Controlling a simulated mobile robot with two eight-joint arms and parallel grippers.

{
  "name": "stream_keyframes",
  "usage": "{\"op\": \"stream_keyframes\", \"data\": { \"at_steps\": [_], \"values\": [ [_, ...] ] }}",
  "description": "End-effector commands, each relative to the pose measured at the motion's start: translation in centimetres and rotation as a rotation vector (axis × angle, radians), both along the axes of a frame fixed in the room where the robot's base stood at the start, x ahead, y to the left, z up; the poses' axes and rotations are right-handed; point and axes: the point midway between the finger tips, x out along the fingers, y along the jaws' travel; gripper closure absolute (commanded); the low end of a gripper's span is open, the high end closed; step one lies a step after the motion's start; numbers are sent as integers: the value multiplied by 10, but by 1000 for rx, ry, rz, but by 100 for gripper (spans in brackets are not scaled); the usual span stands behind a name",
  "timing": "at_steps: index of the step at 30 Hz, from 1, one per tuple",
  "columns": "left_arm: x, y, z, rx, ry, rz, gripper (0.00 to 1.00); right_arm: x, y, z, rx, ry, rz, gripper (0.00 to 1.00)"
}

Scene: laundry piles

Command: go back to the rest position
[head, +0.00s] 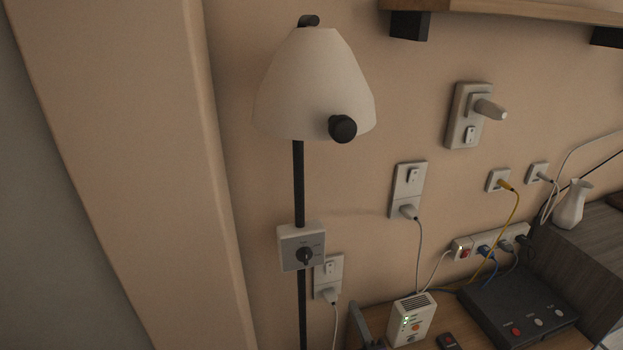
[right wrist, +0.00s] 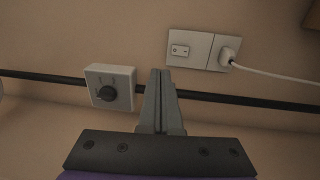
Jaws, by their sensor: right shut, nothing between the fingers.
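My right gripper (head: 354,308) shows at the bottom edge of the head view, just right of the lamp's black pole. In the right wrist view its two grey fingers (right wrist: 161,76) are together, with nothing between them. They point at the wall, near a box with a dial (right wrist: 109,87) on the black pole. In the head view this box (head: 302,248) is grey-white with a dark knob, below the white lamp shade (head: 314,85). I cannot tell how far the fingertips are from the pole. My left gripper is not in view.
Wall sockets carry plugs and cables. A white jug (head: 571,205) stands at right. A shelf (head: 520,13) is above.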

Motion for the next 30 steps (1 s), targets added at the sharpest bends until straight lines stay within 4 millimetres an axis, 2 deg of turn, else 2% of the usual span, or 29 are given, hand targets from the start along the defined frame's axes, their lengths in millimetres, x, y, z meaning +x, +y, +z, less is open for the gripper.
{"op": "stream_keyframes", "data": {
  "at_steps": [5,8,11,15,24,28,30],
  "values": [
    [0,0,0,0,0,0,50,-5,-22,-2,193,181,-95,100],
    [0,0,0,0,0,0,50,-20,-39,-10,389,349,-196,100],
    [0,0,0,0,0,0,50,-46,-51,-22,594,517,-315,100],
    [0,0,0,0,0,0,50,-97,-58,-41,862,733,-494,100],
    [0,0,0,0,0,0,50,-203,-47,-65,1231,1040,-826,100],
    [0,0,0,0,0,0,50,-246,-39,-70,1339,1139,-959,100],
    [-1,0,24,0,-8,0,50,-246,-39,-46,1345,1134,-955,100]
  ]
}}
